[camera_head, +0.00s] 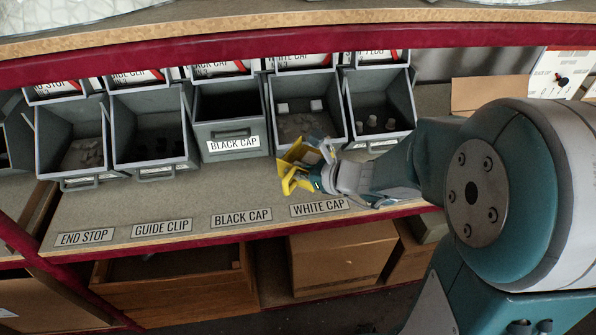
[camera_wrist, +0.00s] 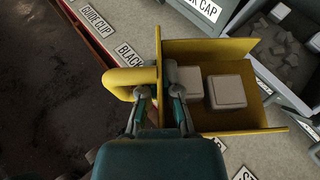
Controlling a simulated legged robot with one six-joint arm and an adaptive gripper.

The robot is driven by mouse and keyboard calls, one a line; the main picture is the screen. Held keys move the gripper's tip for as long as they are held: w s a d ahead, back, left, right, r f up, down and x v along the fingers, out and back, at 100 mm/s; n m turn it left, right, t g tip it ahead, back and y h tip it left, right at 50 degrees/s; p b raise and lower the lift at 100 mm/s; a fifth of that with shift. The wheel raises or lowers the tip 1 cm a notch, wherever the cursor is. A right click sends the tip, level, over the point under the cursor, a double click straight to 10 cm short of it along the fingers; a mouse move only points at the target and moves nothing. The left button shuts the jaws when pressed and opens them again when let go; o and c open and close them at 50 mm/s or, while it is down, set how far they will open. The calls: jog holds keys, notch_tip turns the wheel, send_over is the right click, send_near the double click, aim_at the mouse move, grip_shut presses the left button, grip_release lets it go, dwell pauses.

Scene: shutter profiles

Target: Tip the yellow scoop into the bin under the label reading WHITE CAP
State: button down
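My gripper (camera_head: 322,180) is shut on the handle of the yellow scoop (camera_head: 296,165), in front of the open grey bin. In the wrist view the fingers (camera_wrist: 172,88) close on the scoop's handle (camera_wrist: 128,80). The scoop looks about level and holds pale caps (camera_wrist: 228,92); at least two show. The grey bin (camera_head: 342,127) behind the scoop has two white caps (camera_head: 316,105) and grey pieces inside. A WHITE CAP label (camera_head: 302,60) shows above it, and another WHITE CAP label (camera_head: 319,208) lies on the shelf in front.
The BLACK CAP bin (camera_head: 233,143) stands to the left, with guide clip and end stop bins further left. A red-edged shelf (camera_head: 200,63) runs above. Bare shelf (camera_head: 200,190) lies before the bins.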

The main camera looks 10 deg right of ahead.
aim_at(288, 156)
jog(key=shift+w+f, duration=0.1)
jog(key=shift+w, duration=0.2)
jog(key=shift+w+d+f, duration=0.1)
jog(key=shift+w+d, duration=0.05)
jog(key=shift+w, duration=0.5)
jog(key=shift+w+d, duration=0.1)
jog(key=shift+w, duration=0.55)
jog(key=shift+w+a+f, duration=0.15)
jog(key=shift+w, duration=0.8)
jog(key=shift+w+f, duration=0.6)
jog(key=shift+w, duration=4.6)
jog(key=w+d+r+m+g+y, duration=0.3)
jog(key=w+d+r+m+y, duration=0.1)
jog(key=w+d+r+m, duration=0.2)
jog(key=w+r+m, duration=0.1)
jog(key=w+m, duration=0.1)
jog(key=m, duration=0.1)
jog(key=shift+w+d+r+g+y, duration=0.2)
jog(key=shift+w+r+g+y, duration=0.1)
jog(key=shift+r+y, duration=0.1)
jog(key=shift+s+r, duration=0.25)
jog(key=shift+s, duration=0.55)
jog(key=shift+s+r, duration=0.2)
jog(key=shift+s, duration=0.55)
